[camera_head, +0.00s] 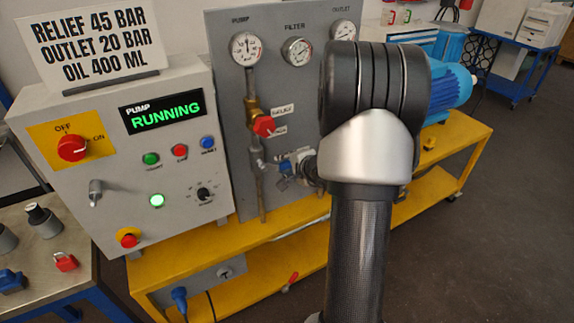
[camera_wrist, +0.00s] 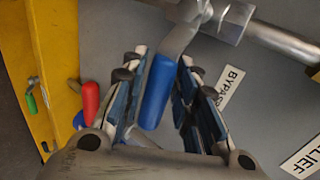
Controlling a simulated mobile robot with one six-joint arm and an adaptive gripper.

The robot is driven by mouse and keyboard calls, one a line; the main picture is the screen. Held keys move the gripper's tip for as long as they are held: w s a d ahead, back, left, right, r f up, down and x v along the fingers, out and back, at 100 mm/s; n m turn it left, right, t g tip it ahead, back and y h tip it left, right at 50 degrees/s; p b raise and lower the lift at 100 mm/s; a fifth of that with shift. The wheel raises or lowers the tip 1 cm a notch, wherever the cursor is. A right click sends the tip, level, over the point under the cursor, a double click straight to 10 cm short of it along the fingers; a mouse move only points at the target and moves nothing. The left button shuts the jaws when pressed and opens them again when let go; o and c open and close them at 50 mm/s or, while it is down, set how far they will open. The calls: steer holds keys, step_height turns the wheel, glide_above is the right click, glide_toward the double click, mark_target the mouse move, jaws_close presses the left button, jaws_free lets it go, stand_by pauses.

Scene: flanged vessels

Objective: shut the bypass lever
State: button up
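The bypass lever has a blue grip (camera_wrist: 158,92) on a bent metal arm below a pipe fitting in the wrist view. The grip lies between the two fingers of my gripper (camera_wrist: 162,80), a little tilted to them. The fingers are close on both sides of it and appear to touch it near the tips. A white BYPASS label (camera_wrist: 231,88) is just right of the fingers. In the head view a blue part (camera_head: 285,169) shows at the lower pipe beside my arm, and my gripper is mostly hidden there.
The grey panel (camera_head: 228,100) carries gauges and a red relief handle (camera_head: 263,126). The control box (camera_head: 110,200) stands left and reads RUNNING. A yellow bench (camera_head: 255,286) is below. A red handle (camera_wrist: 90,103) is left of my fingers in the wrist view.

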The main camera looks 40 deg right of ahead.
steer(key=shift+o, duration=1.1)
steer(key=v, duration=1.2)
